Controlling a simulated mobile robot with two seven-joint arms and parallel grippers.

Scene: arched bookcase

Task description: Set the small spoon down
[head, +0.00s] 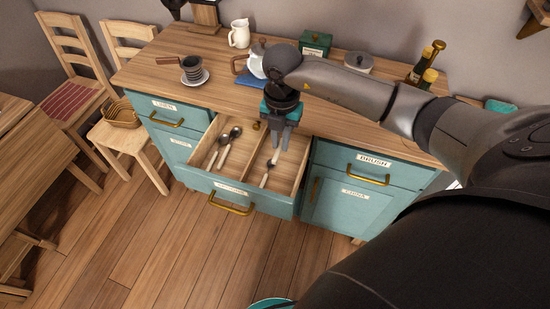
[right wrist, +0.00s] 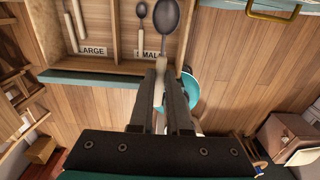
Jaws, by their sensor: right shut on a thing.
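My right gripper (head: 281,148) is above the right compartment of the open drawer (head: 240,192). In the right wrist view, the right gripper (right wrist: 160,72) is shut on the handle of a small spoon (right wrist: 167,16), whose dark bowl points away from the wrist. Another small spoon (right wrist: 141,12) lies in the compartment labelled SMALL; its pale handle shows in the head view (head: 265,181). Whether the held spoon touches the drawer, I cannot tell. Two larger spoons (head: 224,154) lie in the left compartment, labelled LARGE. My left gripper is not in view.
A divider (head: 246,166) separates the compartments. The wooden counter (head: 150,72) behind holds a white jug (head: 239,33), a dark cup on a saucer (head: 193,70), a green box (head: 315,42) and bottles (head: 425,65). Chairs (head: 130,135) stand at the left.

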